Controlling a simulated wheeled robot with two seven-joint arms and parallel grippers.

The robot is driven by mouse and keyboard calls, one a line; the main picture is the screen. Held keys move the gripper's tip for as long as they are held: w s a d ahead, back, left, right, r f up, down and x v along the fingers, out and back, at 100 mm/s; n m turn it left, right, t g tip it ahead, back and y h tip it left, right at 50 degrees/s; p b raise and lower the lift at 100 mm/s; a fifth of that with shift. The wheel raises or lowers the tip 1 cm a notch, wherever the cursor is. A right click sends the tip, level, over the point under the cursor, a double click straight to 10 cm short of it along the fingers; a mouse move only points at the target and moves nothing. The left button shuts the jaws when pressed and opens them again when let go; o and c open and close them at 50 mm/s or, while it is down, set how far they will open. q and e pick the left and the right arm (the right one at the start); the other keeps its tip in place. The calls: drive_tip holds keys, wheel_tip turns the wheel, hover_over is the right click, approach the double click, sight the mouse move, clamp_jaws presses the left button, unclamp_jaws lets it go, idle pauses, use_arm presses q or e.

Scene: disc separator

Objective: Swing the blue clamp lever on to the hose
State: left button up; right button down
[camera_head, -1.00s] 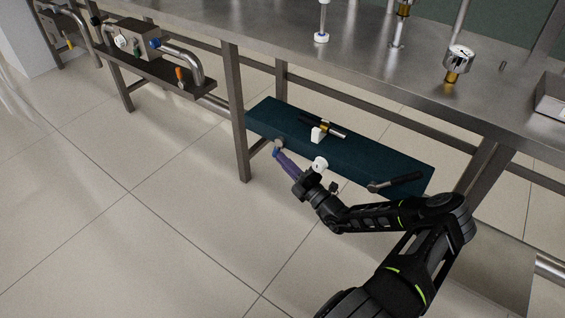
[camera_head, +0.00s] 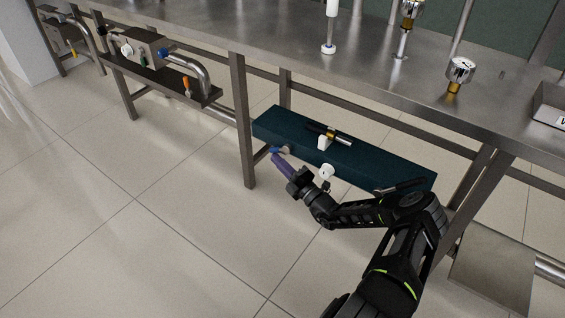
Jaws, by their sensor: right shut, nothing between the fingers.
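A small blue piece (camera_head: 275,150), which looks like the clamp lever, sits at the round metal fitting (camera_head: 285,151) on the front left of the dark teal box (camera_head: 375,165). It points left from the fitting. My right gripper (camera_head: 276,159) is shut, with slim purple fingers reaching up and left. Their tips are just below the blue piece; I cannot tell whether they touch. No hose can be made out clearly at this fitting. My left gripper is not in view.
A white round knob (camera_head: 326,171) on the box front is close to my right wrist. A black-and-gold handle (camera_head: 328,134) lies on top. The steel table (camera_head: 400,85) overhangs the box, and a table leg (camera_head: 243,130) stands left. The floor in front is clear.

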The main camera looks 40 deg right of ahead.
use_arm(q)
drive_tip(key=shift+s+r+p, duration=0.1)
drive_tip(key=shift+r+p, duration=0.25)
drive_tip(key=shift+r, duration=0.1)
use_arm(e)
drive_tip(key=shift+w+a+r, duration=0.2)
drive_tip(key=shift+w+r, duration=0.25)
drive_tip(key=shift+w, duration=0.25)
drive_tip(key=shift+f, duration=0.1)
